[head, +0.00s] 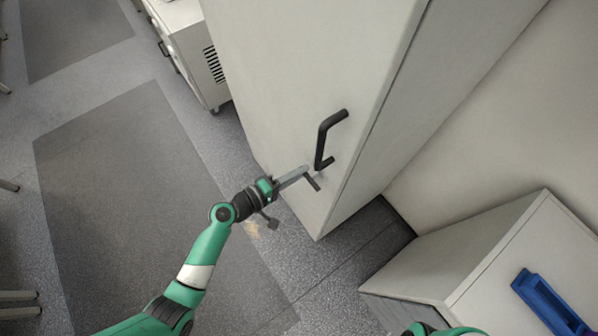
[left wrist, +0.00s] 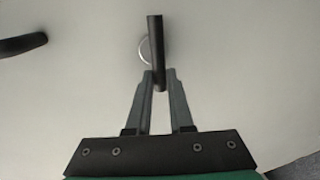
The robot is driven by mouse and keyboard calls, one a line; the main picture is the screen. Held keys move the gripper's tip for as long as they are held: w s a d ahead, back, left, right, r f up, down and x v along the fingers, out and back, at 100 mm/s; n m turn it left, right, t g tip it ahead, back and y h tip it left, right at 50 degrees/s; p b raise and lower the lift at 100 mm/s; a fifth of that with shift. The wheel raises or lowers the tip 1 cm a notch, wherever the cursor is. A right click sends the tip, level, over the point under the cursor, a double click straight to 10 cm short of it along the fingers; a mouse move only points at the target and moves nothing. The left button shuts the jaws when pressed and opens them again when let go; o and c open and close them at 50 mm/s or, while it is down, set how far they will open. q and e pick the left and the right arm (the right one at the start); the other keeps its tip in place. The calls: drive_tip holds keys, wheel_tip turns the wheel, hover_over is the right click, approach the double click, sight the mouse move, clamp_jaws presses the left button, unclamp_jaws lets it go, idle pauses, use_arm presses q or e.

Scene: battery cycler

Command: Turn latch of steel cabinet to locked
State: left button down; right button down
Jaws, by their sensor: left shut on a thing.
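The steel cabinet (head: 310,60) is tall and pale, with its door closed as far as I can see. Its latch (head: 313,182) is a small dark lever low on the door, just below the black handle (head: 324,140). My left gripper (head: 304,172) is at the latch. In the left wrist view the gripper (left wrist: 158,82) has its fingertips shut on the lower end of the dark latch lever (left wrist: 156,45). A pale ring shows partly behind the lever. The lever stands upright in that picture. My right gripper is not in view.
The handle's end (left wrist: 22,44) shows at the left of the wrist view. A low white cabinet (head: 490,245) with a blue object (head: 548,303) on it stands at the lower right. A white vented unit (head: 195,55) stands behind left. Dark mats (head: 110,190) lie on open floor.

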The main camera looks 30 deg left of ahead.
use_arm(q)
drive_tip(key=c, duration=0.8)
unclamp_jaws()
drive_tip(key=p+v, duration=0.3)
drive_tip(key=v, duration=0.8)
drive_tip(key=shift+s+a, duration=0.1)
drive_tip(key=shift+s, duration=0.2)
